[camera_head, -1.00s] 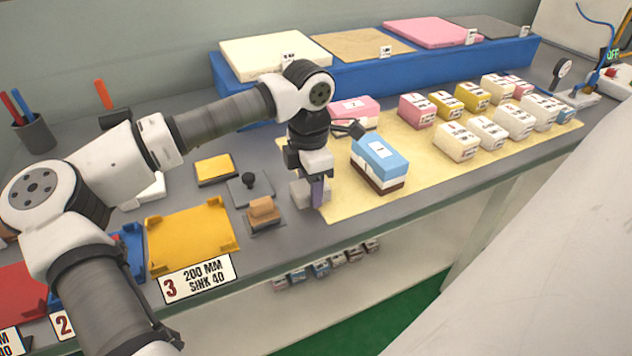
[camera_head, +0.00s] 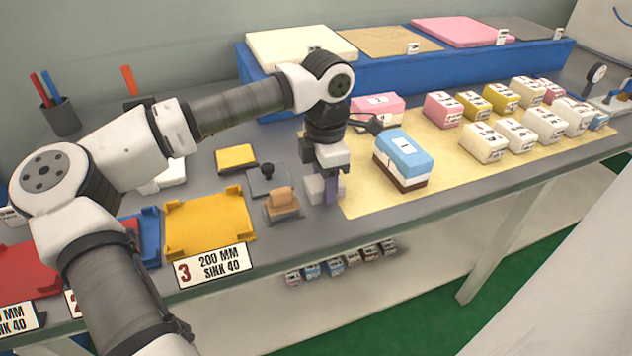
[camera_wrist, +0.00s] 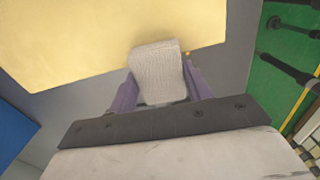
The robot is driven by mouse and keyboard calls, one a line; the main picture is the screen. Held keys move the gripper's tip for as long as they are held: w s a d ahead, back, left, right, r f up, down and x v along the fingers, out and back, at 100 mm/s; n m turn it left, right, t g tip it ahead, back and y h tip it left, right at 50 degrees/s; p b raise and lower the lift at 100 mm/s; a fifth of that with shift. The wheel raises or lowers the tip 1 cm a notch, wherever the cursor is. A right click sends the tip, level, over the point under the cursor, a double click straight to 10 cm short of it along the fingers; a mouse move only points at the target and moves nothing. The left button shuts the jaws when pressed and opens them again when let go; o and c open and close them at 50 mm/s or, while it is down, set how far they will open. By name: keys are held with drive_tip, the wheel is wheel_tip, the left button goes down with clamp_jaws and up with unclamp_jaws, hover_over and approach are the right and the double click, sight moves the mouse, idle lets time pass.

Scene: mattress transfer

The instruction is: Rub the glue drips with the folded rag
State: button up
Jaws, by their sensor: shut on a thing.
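The folded rag (camera_wrist: 157,72) is a pale grey, woven-looking pad between the purple fingers of my gripper (camera_wrist: 160,90) in the wrist view. My gripper (camera_head: 328,192) is shut on it, pointing down, low over the bench beside the left edge of the yellow mat (camera_head: 365,205). The rag also shows in the head view as a pale block (camera_head: 314,188) at the fingers. In the wrist view the rag overlaps the edge of the mat. I cannot tell whether it touches the surface. I cannot make out the glue drips clearly in either view.
A tan-topped block (camera_head: 283,200) stands just left of my gripper, with a grey plate with a black knob (camera_head: 268,178) behind it. A blue, white and brown stack (camera_head: 403,158) stands on the mat to the right. A yellow tray (camera_head: 208,225) lies further left.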

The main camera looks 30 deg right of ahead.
sight(349, 186)
drive_tip(key=shift+s+d+f, duration=0.1)
drive_tip(key=shift+s+d, duration=0.15)
drive_tip(key=shift+d, duration=0.6)
drive_tip(key=shift+s+d+r, duration=0.1)
drive_tip(key=shift+s+d, duration=0.1)
drive_tip(key=shift+d, duration=0.65)
drive_tip(key=shift+s+d+f, duration=0.1)
drive_tip(key=shift+s+d, duration=0.15)
drive_tip(key=shift+d, duration=0.6)
drive_tip(key=shift+a, duration=0.1)
